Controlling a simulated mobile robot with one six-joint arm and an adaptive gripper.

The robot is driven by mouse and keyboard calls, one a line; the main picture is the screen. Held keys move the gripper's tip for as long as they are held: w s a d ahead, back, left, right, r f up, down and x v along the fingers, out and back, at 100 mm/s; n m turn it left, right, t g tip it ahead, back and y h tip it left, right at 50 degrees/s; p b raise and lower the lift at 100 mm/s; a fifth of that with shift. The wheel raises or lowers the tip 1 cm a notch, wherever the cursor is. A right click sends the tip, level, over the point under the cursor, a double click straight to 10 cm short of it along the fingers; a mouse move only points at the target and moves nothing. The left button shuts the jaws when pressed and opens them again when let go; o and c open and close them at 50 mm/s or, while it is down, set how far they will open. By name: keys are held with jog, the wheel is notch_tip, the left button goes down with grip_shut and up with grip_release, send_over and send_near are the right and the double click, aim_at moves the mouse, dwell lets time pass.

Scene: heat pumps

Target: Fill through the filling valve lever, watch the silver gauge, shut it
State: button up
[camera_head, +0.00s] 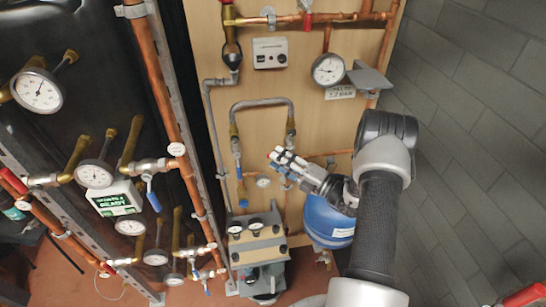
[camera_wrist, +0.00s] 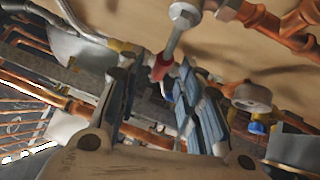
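The silver gauge (camera_head: 328,69) has a round white dial and sits at the upper right of the wooden panel; its reading is too small to tell. A label (camera_head: 340,92) is below it. A grey hose loop (camera_head: 262,102) hangs mid-panel, with a blue lever (camera_head: 241,190) below its left leg. My gripper (camera_head: 284,157) is just below the loop's right leg. In the wrist view, my gripper (camera_wrist: 160,85) has its fingers apart, with a red-collared metal fitting (camera_wrist: 161,66) beyond and between the tips. I cannot tell which part is the filling valve lever, or whether anything is touched.
A blue vessel (camera_head: 328,222) stands below my gripper. A grey unit with two small gauges (camera_head: 257,242) is at the panel's foot. A white control box (camera_head: 270,53) is above the loop. Copper pipes and several gauges crowd the left. A grey block wall (camera_head: 480,130) bounds the right.

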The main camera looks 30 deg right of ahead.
jog(key=shift+x, duration=1.55)
grip_shut()
